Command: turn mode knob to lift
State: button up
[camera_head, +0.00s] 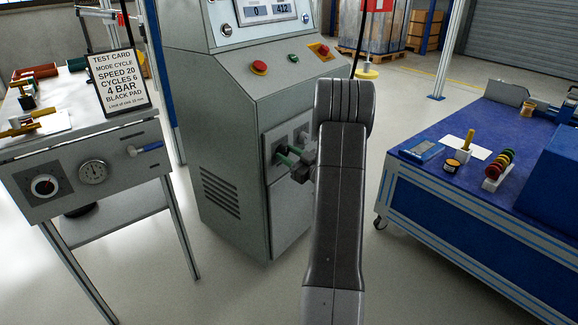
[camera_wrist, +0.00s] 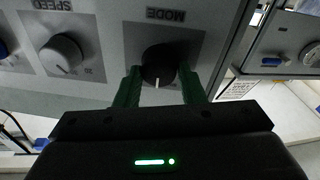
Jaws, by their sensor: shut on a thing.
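The mode knob (camera_wrist: 158,66) is a dark round knob on a grey plate, with the MODE label upside down in the wrist view. Its white pointer mark points down in that view, towards my gripper. My gripper (camera_wrist: 161,88) has its two green fingers on either side of the knob, shut on it. In the head view my gripper (camera_head: 287,162) is at the front panel of the grey machine cabinet (camera_head: 235,120), and the knob is hidden there by the gripper and arm. The lift marking cannot be read.
The grey speed knob (camera_wrist: 61,54) sits beside the mode knob. A red emergency button (camera_head: 259,68) is on the sloped console above. A side table with a test card (camera_head: 118,82) stands left, and a blue workbench (camera_head: 440,190) right.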

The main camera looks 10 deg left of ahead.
jog(key=n+b, duration=0.2)
jog(key=n, duration=0.1)
jog(key=shift+f+y, duration=0.2)
jog(key=shift+y, duration=0.1)
jog(key=n+g, duration=0.1)
jog(key=n, duration=0.2)
jog(key=shift+r, duration=0.15)
jog(key=n+g, duration=0.1)
jog(key=n, duration=0.6)
jog(key=shift+n+y, duration=0.3)
jog(key=shift+y, duration=0.1)
jog(key=o, duration=1)
jog(key=shift+d, duration=0.1)
